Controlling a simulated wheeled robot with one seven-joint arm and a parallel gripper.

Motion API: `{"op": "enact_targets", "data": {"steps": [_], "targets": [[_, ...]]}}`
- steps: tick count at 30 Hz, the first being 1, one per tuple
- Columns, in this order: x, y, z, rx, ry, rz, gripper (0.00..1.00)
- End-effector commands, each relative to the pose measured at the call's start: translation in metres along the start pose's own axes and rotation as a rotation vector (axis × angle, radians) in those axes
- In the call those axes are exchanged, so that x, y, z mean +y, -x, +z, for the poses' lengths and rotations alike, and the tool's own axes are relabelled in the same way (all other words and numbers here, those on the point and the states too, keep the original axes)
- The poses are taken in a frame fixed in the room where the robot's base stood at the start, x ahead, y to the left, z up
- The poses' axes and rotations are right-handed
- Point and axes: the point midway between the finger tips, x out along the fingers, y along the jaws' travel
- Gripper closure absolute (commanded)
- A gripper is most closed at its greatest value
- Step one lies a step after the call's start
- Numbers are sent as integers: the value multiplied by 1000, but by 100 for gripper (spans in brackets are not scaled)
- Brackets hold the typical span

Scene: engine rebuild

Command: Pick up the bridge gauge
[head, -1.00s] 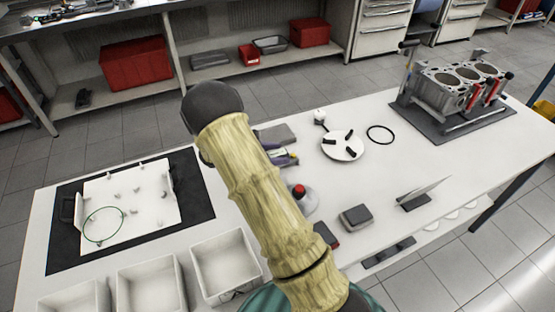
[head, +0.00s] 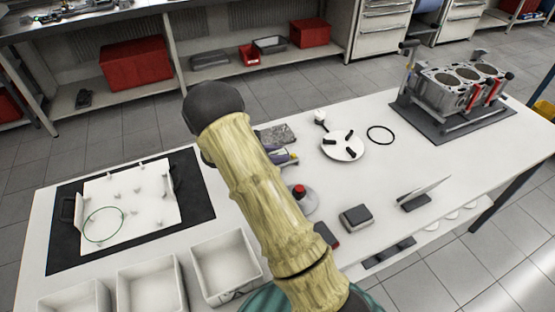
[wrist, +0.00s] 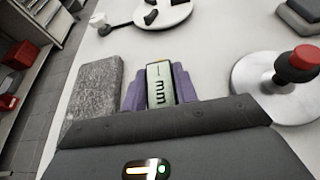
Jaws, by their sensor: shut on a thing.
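The bridge gauge (wrist: 161,92) shows in the wrist view as a narrow pale piece with dark "mm" lettering and an orange mark at its far end. My gripper (wrist: 160,80) is shut on it, with a purple finger along each side. The near end of the gauge is hidden behind the dark gripper body. In the head view the gauge (head: 286,156) and purple fingers show only partly, past my arm at the middle of the white table. I cannot tell whether the gauge touches the table.
A grey speckled slab (wrist: 95,90) lies close left of the gripper. A round stand with a red knob (wrist: 305,57) is close right. A white disc with black pieces (head: 342,146), a black ring (head: 380,135) and an engine block (head: 462,88) lie beyond. White bins (head: 225,265) stand in front.

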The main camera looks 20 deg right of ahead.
Motion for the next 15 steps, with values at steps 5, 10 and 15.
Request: {"op": "enact_targets", "data": {"steps": [5,10,15], "targets": [[0,1,3,-1,-2,1,100],[1,8,19,-2,-4,2,100],[0,20,49,-1,-6,2,100]]}}
